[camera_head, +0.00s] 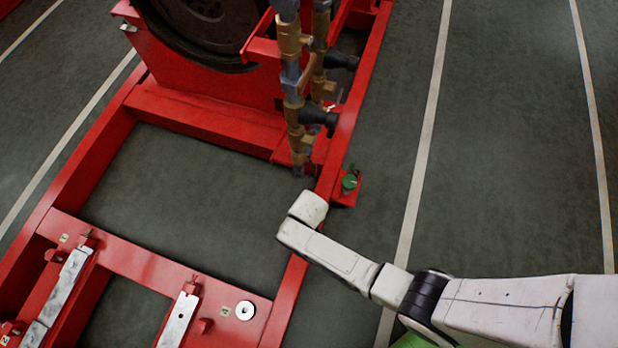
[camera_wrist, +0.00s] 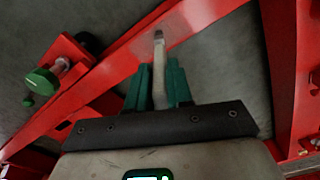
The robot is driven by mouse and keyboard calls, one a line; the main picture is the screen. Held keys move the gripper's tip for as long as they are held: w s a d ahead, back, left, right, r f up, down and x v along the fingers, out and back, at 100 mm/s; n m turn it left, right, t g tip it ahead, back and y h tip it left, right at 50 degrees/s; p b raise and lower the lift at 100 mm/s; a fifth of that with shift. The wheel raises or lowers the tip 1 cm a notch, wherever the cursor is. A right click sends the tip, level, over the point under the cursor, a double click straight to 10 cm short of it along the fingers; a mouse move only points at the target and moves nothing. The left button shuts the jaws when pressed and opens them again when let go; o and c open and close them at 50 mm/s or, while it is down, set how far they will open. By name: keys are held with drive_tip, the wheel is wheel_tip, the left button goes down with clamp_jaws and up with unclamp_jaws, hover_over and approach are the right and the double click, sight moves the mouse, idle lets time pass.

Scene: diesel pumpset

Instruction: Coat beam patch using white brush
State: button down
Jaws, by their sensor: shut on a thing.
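In the wrist view, my gripper (camera_wrist: 158,68) has green fingers shut on the white brush (camera_wrist: 159,78), a pale slim stick that points away from me. Its far end is narrower and darker, and it shows in front of the red beam (camera_wrist: 128,56). I cannot tell whether the brush tip touches the beam. A paler, duller area on the beam (camera_wrist: 192,16) lies just beyond the tip; its edges are unclear. In the head view, my wrist is over the right rail of the red frame (camera_head: 287,302), and it hides my fingers and the brush.
A green knob (camera_head: 349,183) on a small red bracket sticks out right of the rail; it also shows left in the wrist view (camera_wrist: 42,82). Brass pipework (camera_head: 292,95) stands beyond my wrist. A dark wheel (camera_head: 205,25) is behind. Floor on the right is clear.

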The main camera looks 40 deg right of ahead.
drive_tip(key=s+a+p, duration=0.1)
drive_tip(key=a, duration=0.1)
drive_tip(key=s+a+p, duration=0.1)
drive_tip(key=s+a, duration=0.1)
drive_tip(key=shift+s+a, duration=0.1)
drive_tip(key=shift+a, duration=0.1)
idle(1.4)
